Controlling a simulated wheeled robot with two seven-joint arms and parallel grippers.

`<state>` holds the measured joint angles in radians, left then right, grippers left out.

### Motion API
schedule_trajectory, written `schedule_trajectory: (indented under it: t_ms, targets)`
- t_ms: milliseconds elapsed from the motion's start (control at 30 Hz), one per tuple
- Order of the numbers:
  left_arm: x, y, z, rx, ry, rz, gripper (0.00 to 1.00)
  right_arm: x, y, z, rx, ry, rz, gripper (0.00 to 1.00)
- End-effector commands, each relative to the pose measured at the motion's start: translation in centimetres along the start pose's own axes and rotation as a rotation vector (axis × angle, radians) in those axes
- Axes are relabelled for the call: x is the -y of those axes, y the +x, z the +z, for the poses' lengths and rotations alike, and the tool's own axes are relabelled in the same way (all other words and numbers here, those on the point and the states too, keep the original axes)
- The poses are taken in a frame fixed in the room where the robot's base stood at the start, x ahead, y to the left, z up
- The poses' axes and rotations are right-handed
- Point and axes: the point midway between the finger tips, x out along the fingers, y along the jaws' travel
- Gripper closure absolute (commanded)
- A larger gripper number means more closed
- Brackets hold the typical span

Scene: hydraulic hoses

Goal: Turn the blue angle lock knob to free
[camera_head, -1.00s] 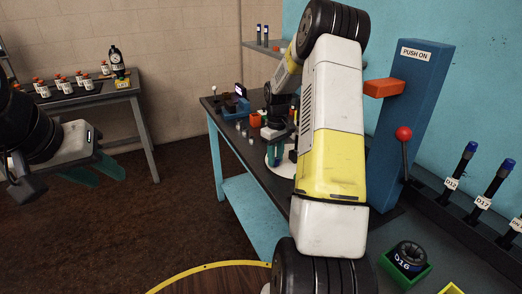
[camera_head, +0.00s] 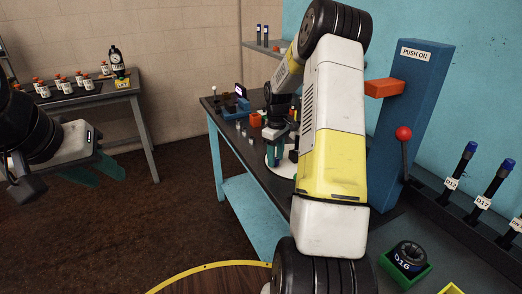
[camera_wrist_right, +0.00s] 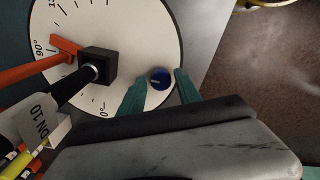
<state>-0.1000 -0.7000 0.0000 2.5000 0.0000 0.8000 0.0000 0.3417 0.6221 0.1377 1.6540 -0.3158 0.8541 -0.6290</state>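The blue angle lock knob (camera_wrist_right: 160,78) is a small round knob with a pale line on it. It sits on the white dial plate (camera_wrist_right: 150,20) near the 0° end of the scale. My right gripper (camera_wrist_right: 162,76) has one teal finger on each side of the knob, with narrow gaps showing. Whether the fingers touch it lower down is unclear. In the head view the right gripper (camera_head: 274,155) is at the dial on the dark bench, and the knob cannot be made out there. My left gripper (camera_head: 100,172) is open and empty over the floor at left.
A black square block (camera_wrist_right: 97,65) with an orange pointer (camera_wrist_right: 35,67) stands on the dial, close to the right gripper. A blue post (camera_head: 415,110) with a red-knobbed lever stands at right.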

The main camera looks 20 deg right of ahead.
Motion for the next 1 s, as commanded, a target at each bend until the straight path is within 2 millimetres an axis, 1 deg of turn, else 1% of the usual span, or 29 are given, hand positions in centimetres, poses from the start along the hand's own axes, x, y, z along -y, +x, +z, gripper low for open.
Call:
schedule_trajectory:
  t_ms: [367, 467, 700, 800, 900, 1000]
  targets:
    - [0.0, 0.0, 0.0, 0.0, 0.0, 0.0, 0.64, 0.1, -0.1, 0.0, 0.001, 0.001, -0.002, 0.5]
    - [0.0, 0.0, 0.0, 0.0, 0.0, 0.0, 0.64, 0.0, -1.0, 0.0, -0.001, 0.001, 0.0, 0.5]
    - [0.0, 0.0, 0.0, 0.0, 0.0, 0.0, 0.64, 0.0, -5.1, -0.1, -0.001, 0.001, 0.001, 0.5]
    - [0.0, 0.0, 0.0, 0.0, 0.0, 0.0, 0.64, 0.0, -6.5, -0.1, 0.0, 0.001, 0.0, 0.5]
    - [0.0, 0.0, 0.0, 0.0, 0.0, 0.0, 0.64, 0.0, -7.3, 0.0, 0.0, 0.001, -0.001, 0.5]
    - [0.0, 0.0, 0.0, 0.0, 0.0, 0.0, 0.64, 0.1, -7.7, 0.0, 0.001, 0.001, -0.002, 0.5]
